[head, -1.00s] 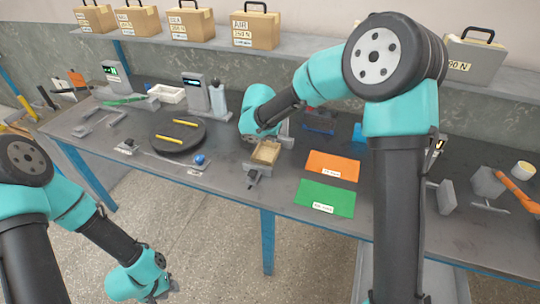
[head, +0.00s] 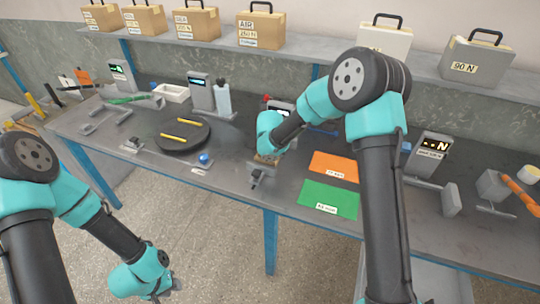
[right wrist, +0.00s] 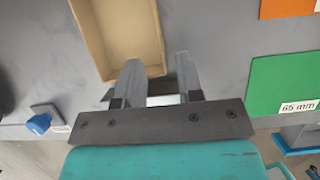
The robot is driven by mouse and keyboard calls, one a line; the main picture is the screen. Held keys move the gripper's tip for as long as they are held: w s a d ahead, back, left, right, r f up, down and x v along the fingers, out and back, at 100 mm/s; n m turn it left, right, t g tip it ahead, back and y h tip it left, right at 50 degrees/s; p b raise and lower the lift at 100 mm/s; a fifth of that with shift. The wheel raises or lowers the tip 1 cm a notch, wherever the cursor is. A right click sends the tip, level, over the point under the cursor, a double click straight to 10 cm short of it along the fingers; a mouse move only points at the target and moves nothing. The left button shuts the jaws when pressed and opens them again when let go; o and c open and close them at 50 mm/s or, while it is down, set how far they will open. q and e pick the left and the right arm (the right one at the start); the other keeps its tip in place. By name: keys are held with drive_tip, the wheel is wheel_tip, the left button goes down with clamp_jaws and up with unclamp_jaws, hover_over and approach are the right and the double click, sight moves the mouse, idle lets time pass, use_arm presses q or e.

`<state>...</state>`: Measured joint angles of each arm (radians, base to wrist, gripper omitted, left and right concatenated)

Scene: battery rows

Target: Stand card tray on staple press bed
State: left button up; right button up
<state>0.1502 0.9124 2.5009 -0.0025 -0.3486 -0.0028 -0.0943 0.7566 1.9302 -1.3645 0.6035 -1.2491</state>
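The card tray appears to be the shallow tan tray (right wrist: 120,35) at the top of the right wrist view, lying on the grey bench. In the head view only a sliver of tan shows below my right arm's end. My right gripper (right wrist: 157,78) has its two grey fingers apart at the tray's near right corner; I cannot tell whether they touch it. I cannot tell for sure which device is the staple press.
Orange (head: 334,166) and green (head: 328,199) mats lie to the right.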

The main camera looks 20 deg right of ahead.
drive_tip(key=shift+f, duration=0.1)
drive_tip(key=shift+x, duration=2.6)
drive_tip(key=shift+w+d, duration=0.1)
clamp_jaws()
